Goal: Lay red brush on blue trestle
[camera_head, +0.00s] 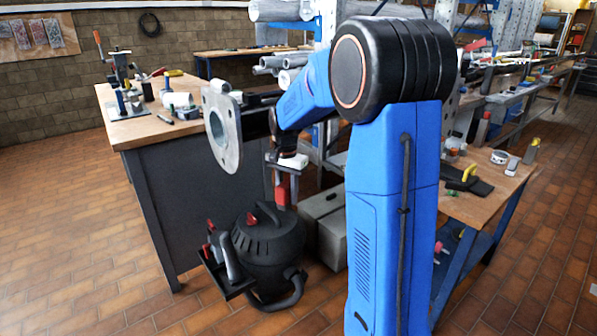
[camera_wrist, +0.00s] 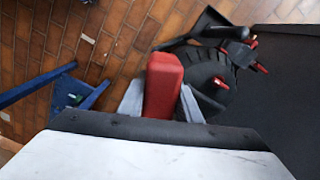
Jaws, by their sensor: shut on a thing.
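My gripper (camera_head: 282,178) points down in the middle of the head view, between the two benches. It is shut on the red brush (camera_head: 282,193), which hangs below the jaws. In the wrist view the red brush (camera_wrist: 163,84) stands between the two grey fingers of my gripper (camera_wrist: 160,106); its far end is hidden. Blue bars (camera_wrist: 38,87) show at the left of the wrist view, apart from the brush. They may belong to the blue trestle; I cannot tell. In the head view my arm covers much of the area to the right.
A grey metal flange (camera_head: 220,128) stands close left of my gripper. A black vacuum cleaner (camera_head: 268,245) is on the floor below. A cluttered dark workbench (camera_head: 205,190) is at left; a wooden-topped, blue-legged bench (camera_head: 485,208) is at right. Grey boxes (camera_head: 330,238) stand behind the vacuum.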

